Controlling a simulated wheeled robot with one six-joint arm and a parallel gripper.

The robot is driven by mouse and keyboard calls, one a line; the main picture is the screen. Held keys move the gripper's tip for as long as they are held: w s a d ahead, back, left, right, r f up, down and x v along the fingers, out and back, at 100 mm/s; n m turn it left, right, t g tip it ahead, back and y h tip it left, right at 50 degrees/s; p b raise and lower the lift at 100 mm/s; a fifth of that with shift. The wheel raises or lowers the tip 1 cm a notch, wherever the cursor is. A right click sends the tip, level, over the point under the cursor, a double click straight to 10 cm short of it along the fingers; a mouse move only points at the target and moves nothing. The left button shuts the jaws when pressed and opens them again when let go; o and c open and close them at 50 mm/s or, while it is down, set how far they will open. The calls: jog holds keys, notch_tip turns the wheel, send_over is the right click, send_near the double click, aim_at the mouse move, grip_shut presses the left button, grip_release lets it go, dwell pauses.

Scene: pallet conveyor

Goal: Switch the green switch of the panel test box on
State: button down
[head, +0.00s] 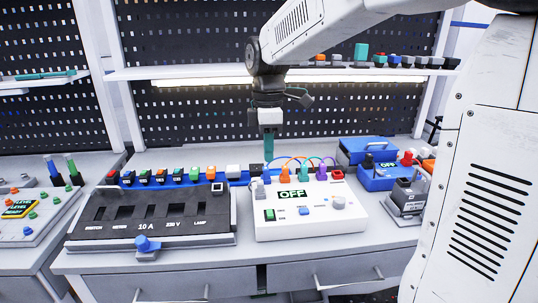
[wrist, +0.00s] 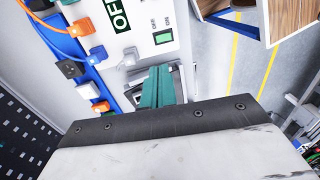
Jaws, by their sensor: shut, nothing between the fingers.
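The panel test box (head: 335,222) is a white box on the bench, in the middle of the head view; its display (head: 293,194) reads OFF. The green switch (head: 269,215) is at the front left of its top, below the display. In the wrist view the green switch (wrist: 163,37) shows beside small printed labels, near the box edge. My gripper (head: 269,157) has teal fingers, shut and empty, pointing down above the back left of the box, apart from the switch. In the wrist view the fingers (wrist: 161,73) show below the box edge.
Coloured plugs and cables stick up along the back of the box. A black fuse panel (head: 150,215) with a blue clamp (head: 146,245) stands to the left. A blue case (head: 375,178) and a grey device (head: 408,199) stand to the right. A shelf (head: 200,72) runs behind.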

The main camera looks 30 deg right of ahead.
aim_at(271, 215)
jog(key=shift+s+a, duration=0.2)
jog(key=shift+s, duration=0.45)
jog(key=f, duration=0.4)
jog(key=s+f, duration=0.1)
jog(key=f, duration=0.9)
jog(key=shift+s+a, duration=0.25)
jog(key=shift+s, duration=0.05)
jog(key=shift+s+f, duration=0.15)
jog(key=shift+f, duration=0.05)
